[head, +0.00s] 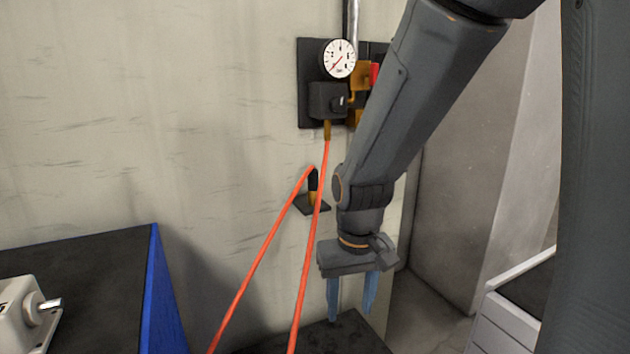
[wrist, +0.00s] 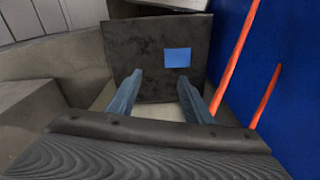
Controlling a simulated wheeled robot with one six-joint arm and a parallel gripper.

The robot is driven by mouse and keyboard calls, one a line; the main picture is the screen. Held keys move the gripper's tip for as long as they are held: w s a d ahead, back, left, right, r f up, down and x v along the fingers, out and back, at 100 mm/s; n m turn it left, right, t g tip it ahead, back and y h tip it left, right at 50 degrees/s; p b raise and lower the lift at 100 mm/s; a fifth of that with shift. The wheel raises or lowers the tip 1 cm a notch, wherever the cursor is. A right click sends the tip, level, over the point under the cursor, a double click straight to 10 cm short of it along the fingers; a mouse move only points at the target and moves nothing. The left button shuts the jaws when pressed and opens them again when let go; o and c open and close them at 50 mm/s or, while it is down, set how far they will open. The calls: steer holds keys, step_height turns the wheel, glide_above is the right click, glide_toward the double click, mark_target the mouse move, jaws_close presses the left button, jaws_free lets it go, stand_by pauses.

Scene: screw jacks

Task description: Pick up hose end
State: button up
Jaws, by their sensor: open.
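An orange hose (head: 312,230) hangs from a brass fitting under the gauge block on the wall. A second orange run (head: 262,248) rises to a dark holder (head: 312,190) on the wall, where one hose end sits with a black and brass tip. Both runs drop out of the head view at the bottom. My gripper (head: 350,300) points down with its blue fingers apart and empty, to the right of the hose. In the wrist view the open fingers (wrist: 157,95) have nothing between them, and the hose (wrist: 235,60) passes to their right.
A round gauge (head: 339,58) is on a dark wall panel. Below my gripper is a dark flat top (head: 345,335), with a blue square (wrist: 177,58) on it in the wrist view. A blue-sided bench (head: 90,265) stands left, a grey drawer cabinet (head: 505,325) right.

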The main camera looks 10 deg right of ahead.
mark_target(313, 184)
steer(key=w+r+t+p, duration=0.1)
steer(key=w+r, duration=0.5)
steer(key=w, duration=0.3)
steer(key=w+r+t+p, duration=0.1)
steer(key=w+r, duration=0.6)
steer(key=w, duration=0.2)
steer(key=w+r+t+p, duration=0.1)
steer(key=w+r+p, duration=0.1)
steer(key=w+r, duration=0.4)
steer(key=shift+w+d+r+m+t, duration=0.15)
steer(key=shift+w+r+m, duration=0.05)
steer(key=shift+w, duration=0.6)
steer(key=shift+w+d+r+m+t, duration=0.1)
steer(key=shift+w+r+m+t, duration=0.1)
steer(key=shift+w, duration=0.55)
steer(key=shift+w+f, duration=0.2)
steer(key=shift+p+x, duration=1.3)
steer(key=shift+x, duration=2.25)
steer(key=shift+a, duration=0.15)
steer(key=c, duration=1)
jaws_close()
steer(key=shift+r, duration=0.1)
